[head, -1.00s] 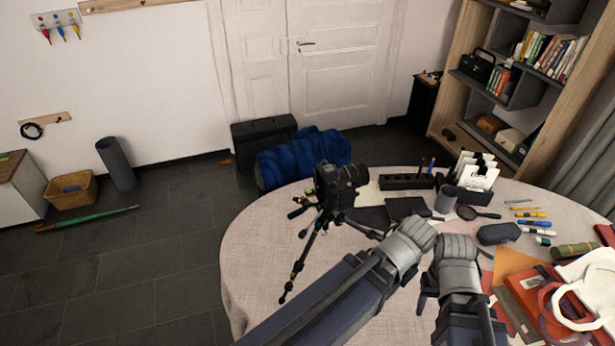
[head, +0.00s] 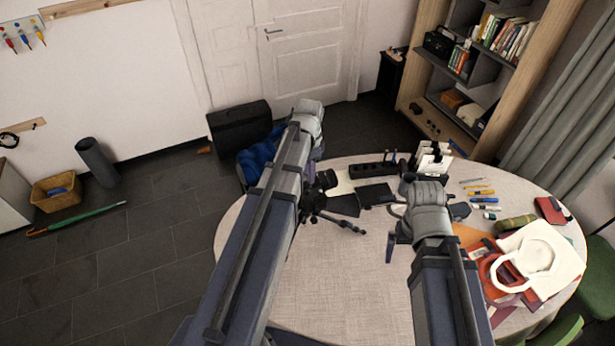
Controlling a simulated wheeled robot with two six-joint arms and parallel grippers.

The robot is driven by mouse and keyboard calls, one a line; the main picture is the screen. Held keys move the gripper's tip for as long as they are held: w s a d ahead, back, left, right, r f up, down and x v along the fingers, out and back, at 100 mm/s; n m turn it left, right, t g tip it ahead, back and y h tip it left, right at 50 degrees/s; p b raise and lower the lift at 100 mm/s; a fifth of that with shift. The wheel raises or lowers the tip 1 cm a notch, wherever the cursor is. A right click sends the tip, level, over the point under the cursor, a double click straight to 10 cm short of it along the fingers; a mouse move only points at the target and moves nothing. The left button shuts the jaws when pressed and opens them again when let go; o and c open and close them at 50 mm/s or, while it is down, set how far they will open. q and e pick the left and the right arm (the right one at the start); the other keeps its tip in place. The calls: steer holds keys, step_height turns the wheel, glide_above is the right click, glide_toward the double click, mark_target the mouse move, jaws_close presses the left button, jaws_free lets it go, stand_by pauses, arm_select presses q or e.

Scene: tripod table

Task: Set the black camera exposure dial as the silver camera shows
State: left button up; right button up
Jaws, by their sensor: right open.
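The black camera (head: 324,181) stands on a small black tripod (head: 338,220) on the round table. My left arm passes in front of it and hides its left part. The exposure dial cannot be made out. My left gripper (head: 308,112) shows only as a grey wrist above and behind the camera; its fingers are hidden. My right gripper (head: 391,246) is open over the table, right of the tripod and apart from it; its wrist hides most of it. I cannot make out a silver camera.
The round table (head: 340,290) is clear at its front. A black organiser (head: 373,169), white cards (head: 432,160), pens (head: 481,192) and a white bag (head: 540,258) lie along its back and right. A black case (head: 240,127) stands on the floor behind.

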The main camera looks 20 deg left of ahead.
mark_target(308, 191)
arm_select(q)
steer(key=shift+a+r, duration=0.1)
steer(key=shift+a, duration=0.1)
step_height(308, 191, down, 8)
steer(key=b, duration=0.8)
jaws_close()
